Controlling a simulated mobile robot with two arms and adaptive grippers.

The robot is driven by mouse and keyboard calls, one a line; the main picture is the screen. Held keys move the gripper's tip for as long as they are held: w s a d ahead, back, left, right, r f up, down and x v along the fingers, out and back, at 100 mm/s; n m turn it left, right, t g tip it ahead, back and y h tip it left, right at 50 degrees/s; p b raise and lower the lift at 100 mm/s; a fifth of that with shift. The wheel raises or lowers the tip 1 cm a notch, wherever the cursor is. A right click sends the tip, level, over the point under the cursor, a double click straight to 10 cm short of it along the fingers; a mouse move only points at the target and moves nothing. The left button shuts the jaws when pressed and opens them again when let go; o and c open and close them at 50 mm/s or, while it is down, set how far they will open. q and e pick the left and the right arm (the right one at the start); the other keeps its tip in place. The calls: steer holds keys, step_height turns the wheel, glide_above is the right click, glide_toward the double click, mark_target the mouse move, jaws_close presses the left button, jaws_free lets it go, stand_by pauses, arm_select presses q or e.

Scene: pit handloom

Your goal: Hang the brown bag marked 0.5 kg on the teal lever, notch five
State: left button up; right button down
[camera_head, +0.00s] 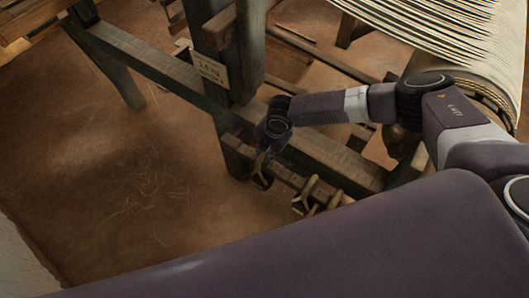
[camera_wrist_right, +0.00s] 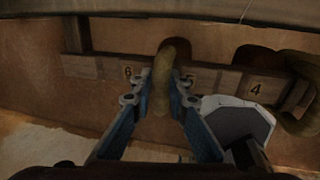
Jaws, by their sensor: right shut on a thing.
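My right gripper (camera_head: 266,158) is low beside the wooden loom frame in the head view. In the right wrist view, its two blue fingers (camera_wrist_right: 160,103) are shut on a thick brown loop (camera_wrist_right: 161,80). The loop stands in front of a wooden rail (camera_wrist_right: 105,68) marked 6, 5 and 4, between the 6 and the 5. I cannot tell whether it touches the rail. No bag body or 0.5 kg mark is readable, and I cannot make out a teal colour on the rail. My left gripper is not in view.
More brown loops (camera_wrist_right: 301,70) are at the rail near the 4; tan loops (camera_head: 309,191) also show in the head view. A tag (camera_head: 210,70) reading 1.5 kg is on the loom post (camera_head: 250,45). White threads (camera_head: 430,25) stretch above.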

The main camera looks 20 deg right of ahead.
steer(key=c, duration=1.8)
jaws_free()
steer(key=shift+f, duration=0.1)
